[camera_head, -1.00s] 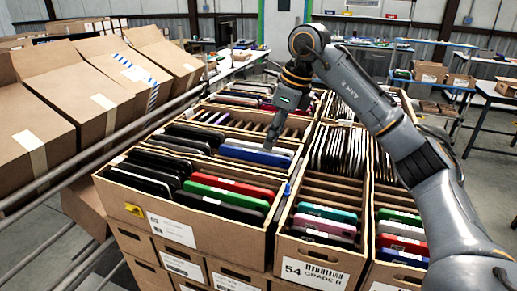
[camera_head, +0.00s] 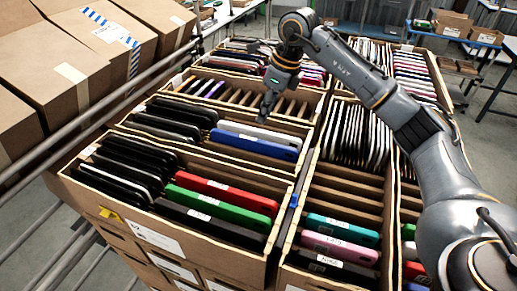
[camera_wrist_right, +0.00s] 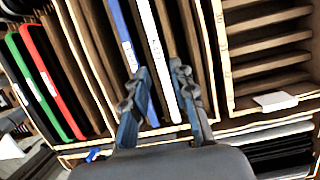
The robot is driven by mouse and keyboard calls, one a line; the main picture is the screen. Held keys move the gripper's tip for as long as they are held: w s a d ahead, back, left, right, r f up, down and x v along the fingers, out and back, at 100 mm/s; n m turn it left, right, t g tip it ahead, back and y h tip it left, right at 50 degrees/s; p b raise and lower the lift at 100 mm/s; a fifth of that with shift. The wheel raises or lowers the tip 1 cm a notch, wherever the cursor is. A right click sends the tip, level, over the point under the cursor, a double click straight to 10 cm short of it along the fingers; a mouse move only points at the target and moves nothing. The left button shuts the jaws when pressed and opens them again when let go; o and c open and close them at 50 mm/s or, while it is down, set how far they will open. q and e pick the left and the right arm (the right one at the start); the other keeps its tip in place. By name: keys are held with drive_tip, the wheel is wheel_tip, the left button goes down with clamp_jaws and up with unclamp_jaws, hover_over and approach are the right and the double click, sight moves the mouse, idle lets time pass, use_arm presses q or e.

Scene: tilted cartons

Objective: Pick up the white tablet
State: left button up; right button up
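The white tablet (camera_head: 258,132) stands on edge in a carton slot, just behind a blue tablet (camera_head: 252,146). In the right wrist view the white tablet (camera_wrist_right: 158,50) lies between my finger lines, with the blue tablet (camera_wrist_right: 127,40) to its left. My right gripper (camera_head: 265,114) hangs over the carton, its tips just above the white tablet in the picture. In the wrist view my right gripper (camera_wrist_right: 162,78) has its two fingers apart and holds nothing. The left finger covers part of the blue tablet. The exact height above the tablets is unclear. My left gripper is not in view.
The near carton (camera_head: 85,187) holds black, red (camera_head: 225,193) and green (camera_head: 215,210) tablets. Neighbouring cartons hold many upright devices; empty slots (camera_head: 345,195) lie to the right. A metal rail (camera_head: 95,105) and closed brown boxes (camera_head: 50,80) are at left.

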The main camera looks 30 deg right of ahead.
sight(259, 130)
drive_tip(key=shift+p+x, duration=0.6)
drive_tip(key=shift+x, duration=0.35)
drive_tip(key=x, duration=0.1)
drive_tip(key=p+x, duration=0.2)
drive_tip(key=shift+s+f, duration=0.2)
drive_tip(key=shift+f, duration=0.1)
drive_tip(key=shift+w+a+f, duration=0.15)
drive_tip(key=shift+f, duration=0.25)
clamp_jaws()
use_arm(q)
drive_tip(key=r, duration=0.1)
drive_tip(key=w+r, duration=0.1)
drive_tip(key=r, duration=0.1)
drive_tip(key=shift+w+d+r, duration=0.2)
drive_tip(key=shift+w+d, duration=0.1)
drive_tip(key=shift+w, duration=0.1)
use_arm(e)
drive_tip(key=shift+r, duration=0.1)
